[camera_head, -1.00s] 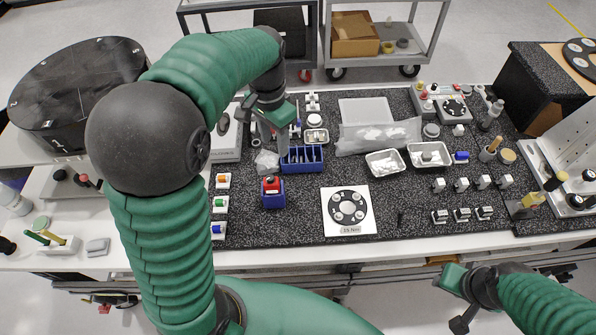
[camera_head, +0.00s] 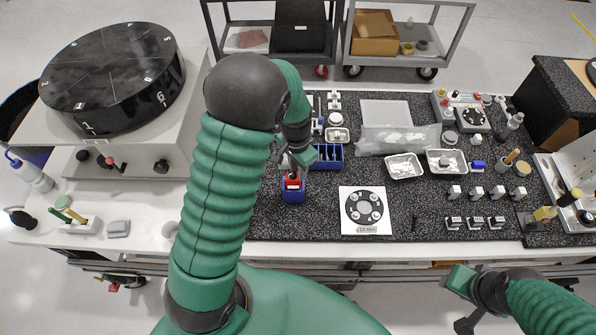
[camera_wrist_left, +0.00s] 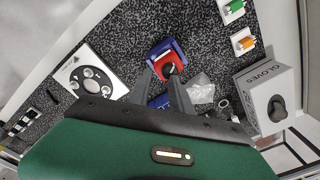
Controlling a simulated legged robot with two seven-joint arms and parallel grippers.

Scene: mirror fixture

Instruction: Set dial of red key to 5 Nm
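The red key (camera_head: 292,184) stands in a blue holder (camera_head: 293,196) on the speckled mat, left of the white dial card. My left gripper (camera_head: 293,170) is just above the red key in the head view.
A white card with a black dial plate (camera_head: 364,210) lies right of the holder. A blue divided bin (camera_head: 327,156) stands just behind the holder. Metal trays (camera_head: 404,166) and small white fixtures are farther right. A gloves box (camera_wrist_left: 274,96) stands nearby.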

